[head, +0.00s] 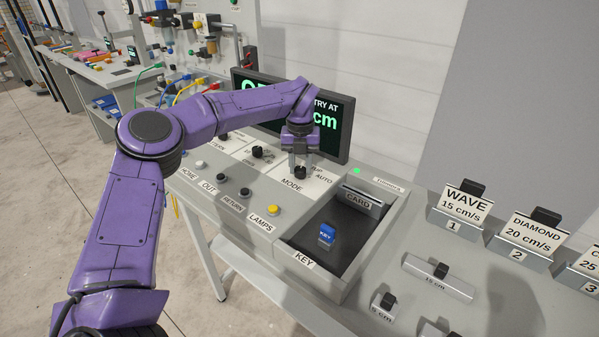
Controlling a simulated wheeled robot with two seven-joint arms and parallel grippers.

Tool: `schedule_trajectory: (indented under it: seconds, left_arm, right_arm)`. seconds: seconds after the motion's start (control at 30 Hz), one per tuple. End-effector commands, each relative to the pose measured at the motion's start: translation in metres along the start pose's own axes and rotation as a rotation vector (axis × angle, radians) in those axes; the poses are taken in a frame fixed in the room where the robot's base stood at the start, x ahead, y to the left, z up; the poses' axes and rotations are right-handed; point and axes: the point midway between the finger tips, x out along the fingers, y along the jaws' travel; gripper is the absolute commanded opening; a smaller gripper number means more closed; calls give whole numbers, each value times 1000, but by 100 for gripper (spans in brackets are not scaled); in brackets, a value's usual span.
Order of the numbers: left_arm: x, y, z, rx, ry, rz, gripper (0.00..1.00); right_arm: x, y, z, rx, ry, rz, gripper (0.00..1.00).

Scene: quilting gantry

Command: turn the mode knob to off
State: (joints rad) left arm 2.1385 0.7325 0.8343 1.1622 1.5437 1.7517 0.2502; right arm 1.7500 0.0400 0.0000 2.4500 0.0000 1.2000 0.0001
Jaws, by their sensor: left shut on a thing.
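The mode knob (300,173) is a small black knob on a white plate on the grey console, above the printed word MODE. The word AUTO and part of another label show to its right; the labels behind my gripper are hidden. My left gripper (300,168) points down over the knob from the purple left arm and is shut on it. The knob's exact pointing direction is too small to tell. My right gripper is not in view.
Another black knob (258,152) and several buttons, including a yellow one (273,209), sit nearby. A display screen (335,125) stands behind. A recessed tray (285,245) with a blue key (327,234) is at the right. Labelled blocks stand further right.

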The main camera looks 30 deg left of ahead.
Motion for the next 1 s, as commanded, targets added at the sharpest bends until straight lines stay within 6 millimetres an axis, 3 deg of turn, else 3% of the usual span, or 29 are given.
schedule_trajectory:
  seconds: [0.1, 0.4, 1.0]
  left_arm:
    - [4, 0, 2, -100, -7, -1, 4]
    - [2, 1, 2, -310, -8, -1, 4]
    - [-1, 2, 3, -441, -10, 0, 4]
  right_arm:
    - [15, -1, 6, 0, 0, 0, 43]
    - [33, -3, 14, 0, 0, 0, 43]
    - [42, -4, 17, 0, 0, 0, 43]
